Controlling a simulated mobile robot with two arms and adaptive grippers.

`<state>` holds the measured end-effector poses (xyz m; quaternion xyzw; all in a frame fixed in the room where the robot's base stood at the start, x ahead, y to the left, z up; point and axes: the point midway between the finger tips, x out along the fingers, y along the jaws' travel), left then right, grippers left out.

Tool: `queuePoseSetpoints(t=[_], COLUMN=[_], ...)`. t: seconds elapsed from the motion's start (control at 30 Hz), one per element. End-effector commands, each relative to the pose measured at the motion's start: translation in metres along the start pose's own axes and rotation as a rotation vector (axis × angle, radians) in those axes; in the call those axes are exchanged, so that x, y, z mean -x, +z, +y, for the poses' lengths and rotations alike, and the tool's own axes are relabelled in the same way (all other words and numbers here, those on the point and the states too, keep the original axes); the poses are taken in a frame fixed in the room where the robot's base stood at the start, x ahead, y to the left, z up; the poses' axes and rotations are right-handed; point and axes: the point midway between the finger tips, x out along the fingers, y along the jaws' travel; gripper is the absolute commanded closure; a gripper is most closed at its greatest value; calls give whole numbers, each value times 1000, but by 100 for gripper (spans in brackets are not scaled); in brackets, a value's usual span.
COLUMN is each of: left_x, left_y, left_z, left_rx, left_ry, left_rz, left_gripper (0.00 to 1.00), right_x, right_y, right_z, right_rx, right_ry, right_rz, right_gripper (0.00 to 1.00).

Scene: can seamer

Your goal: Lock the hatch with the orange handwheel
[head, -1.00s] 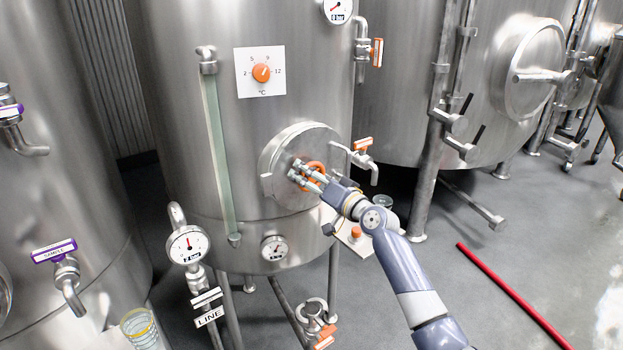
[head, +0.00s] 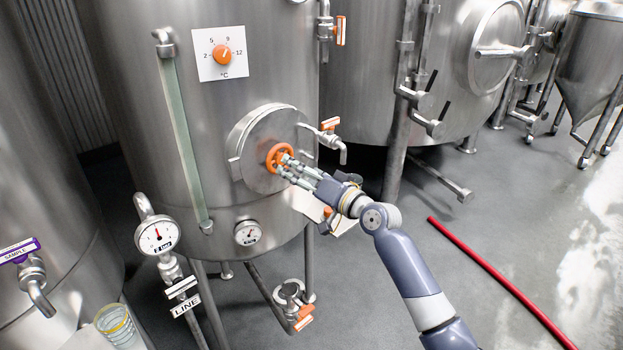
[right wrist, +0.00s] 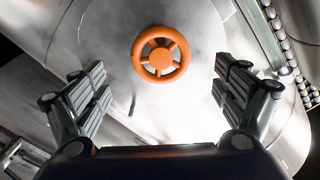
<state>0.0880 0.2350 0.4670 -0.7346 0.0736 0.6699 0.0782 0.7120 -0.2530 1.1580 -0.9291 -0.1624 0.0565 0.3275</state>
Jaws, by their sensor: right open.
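The orange handwheel (head: 279,157) sits at the middle of the round steel hatch (head: 252,128) on the front of the middle tank. In the right wrist view the orange handwheel (right wrist: 160,57) faces me, a ring with spokes, above and between my fingers. The hatch lies flat against the tank in the head view. My right gripper (head: 282,166) is at the lower right of the wheel, partly over its edge in the head view. In the wrist view my right gripper (right wrist: 162,88) is spread wide and holds nothing. My left gripper is not in view.
A sample valve with an orange handle (head: 330,124) juts out right of the hatch. A dial gauge (head: 247,233) sits below it, and a larger gauge (head: 157,236) stands lower left.

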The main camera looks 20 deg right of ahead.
Motion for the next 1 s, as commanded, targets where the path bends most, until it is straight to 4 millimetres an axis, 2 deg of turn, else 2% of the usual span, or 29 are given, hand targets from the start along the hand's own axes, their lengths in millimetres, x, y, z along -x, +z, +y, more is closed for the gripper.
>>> queuePoseSetpoints(t=[0.1, 0.3, 0.77, 0.87, 1.0], left_x=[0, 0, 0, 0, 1], left_y=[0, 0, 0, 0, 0], left_z=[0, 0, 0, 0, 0], left_rx=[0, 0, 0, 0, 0], left_ry=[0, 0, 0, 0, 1], left_rz=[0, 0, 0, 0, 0], left_gripper=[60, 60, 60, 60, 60], right_x=[19, 36, 40, 40, 40], right_y=[1, 0, 0, 0, 1], right_z=[0, 0, -1, 0, 1], right_rx=[2, 1, 14, 82, 280], right_ry=[1, 0, -1, -1, -1], right_rz=[-2, -1, -1, 0, 0], right_gripper=[9, 9, 9, 9, 9])
